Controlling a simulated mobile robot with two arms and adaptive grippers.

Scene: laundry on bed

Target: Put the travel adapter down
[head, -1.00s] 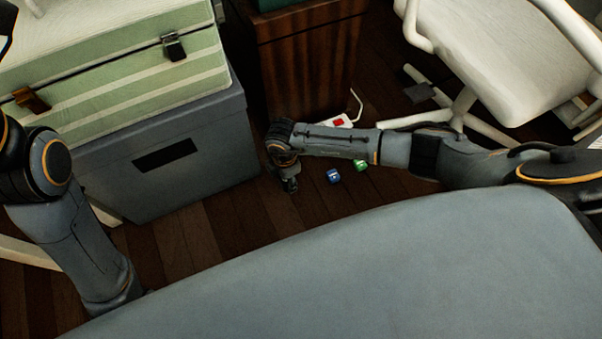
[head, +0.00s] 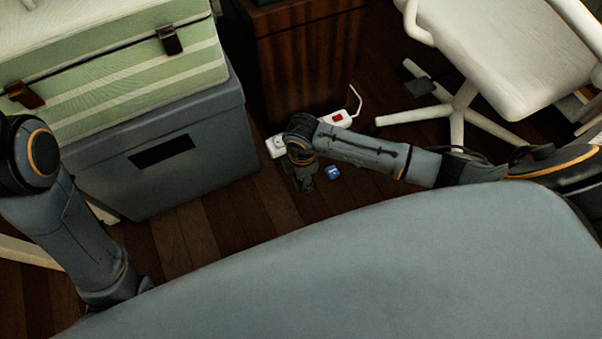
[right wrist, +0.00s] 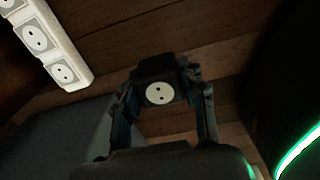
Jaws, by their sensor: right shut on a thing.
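My right gripper (head: 305,184) reaches low over the wooden floor, in front of the power strip. In the right wrist view, my right gripper (right wrist: 163,82) is shut on the travel adapter (right wrist: 160,93), a black block with a pale round two-hole socket face. Its fingers stand on both sides of it. The adapter is too dark to make out in the head view. I cannot tell whether its underside touches the floor. My left arm comes down at the left of the head view, but its gripper is out of sight.
A white power strip (head: 340,119) with a red switch lies behind my right wrist; it also shows in the right wrist view (right wrist: 47,38). A small blue cube (head: 333,173) lies right of the gripper. A grey box (head: 206,165) stands left, a white chair (head: 480,50) right.

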